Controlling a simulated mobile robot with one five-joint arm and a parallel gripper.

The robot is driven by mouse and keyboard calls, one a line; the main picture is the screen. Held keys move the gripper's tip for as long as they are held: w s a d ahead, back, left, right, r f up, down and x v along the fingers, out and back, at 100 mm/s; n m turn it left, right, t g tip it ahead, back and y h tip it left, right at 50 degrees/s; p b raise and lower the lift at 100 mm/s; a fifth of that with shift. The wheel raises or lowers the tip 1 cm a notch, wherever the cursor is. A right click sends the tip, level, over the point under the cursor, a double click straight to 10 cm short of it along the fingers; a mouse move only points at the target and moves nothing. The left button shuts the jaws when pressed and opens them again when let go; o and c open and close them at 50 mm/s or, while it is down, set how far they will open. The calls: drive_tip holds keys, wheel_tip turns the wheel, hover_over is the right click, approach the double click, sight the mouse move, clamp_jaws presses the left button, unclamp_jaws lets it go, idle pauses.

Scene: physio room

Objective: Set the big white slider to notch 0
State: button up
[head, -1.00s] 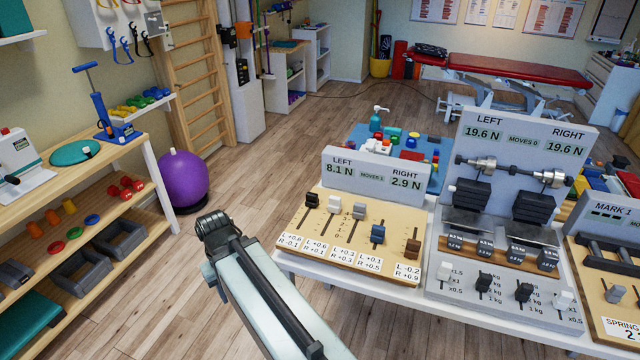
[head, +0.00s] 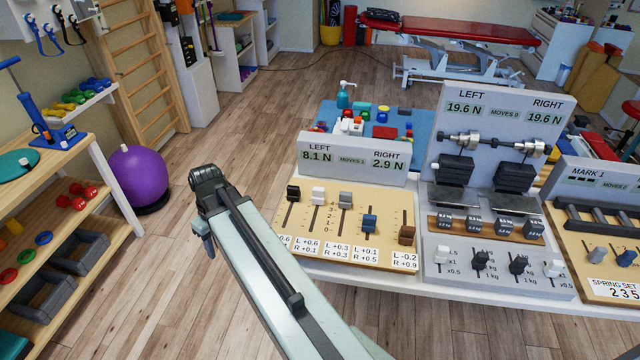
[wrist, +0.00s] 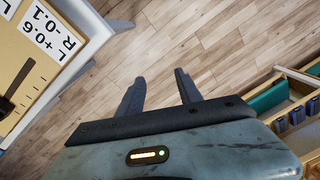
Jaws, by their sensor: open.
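The white slider (head: 318,196) is on the sloped wooden board (head: 388,249) in the head view, second from the left, near the top of its slot. A number scale with 0 at the bottom runs to its right. Beside it are black (head: 293,192), grey (head: 345,199), blue (head: 369,222) and brown (head: 407,235) sliders. My gripper (wrist: 160,88) is open and empty in the wrist view, above bare floor. The board's corner, with a label and a dark slider, shows at the wrist view's left edge, apart from the fingers. The white slider cannot be made out there.
A display (head: 353,159) behind the board reads left 8.1 N, right 2.9 N. A grey weight panel (head: 497,262) stands to its right on the white table (head: 360,275). A wooden shelf (head: 75,215) and purple ball (head: 138,176) are at left. Floor between is clear.

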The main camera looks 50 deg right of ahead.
drive_tip(key=d+r+n+t+y+p, duration=0.1)
drive_tip(key=d+r+n+p, duration=0.2)
drive_tip(key=d, duration=1.4)
drive_tip(key=n+t+p, duration=0.2)
drive_tip(key=t, duration=0.1)
approach(319, 189)
drive_tip(key=f, duration=0.1)
drive_tip(key=b+x, duration=0.7)
drive_tip(key=x, duration=0.1)
drive_tip(key=shift+w+d+f, duration=0.1)
drive_tip(key=shift+w+f, duration=0.1)
drive_tip(key=shift+r, duration=0.1)
clamp_jaws()
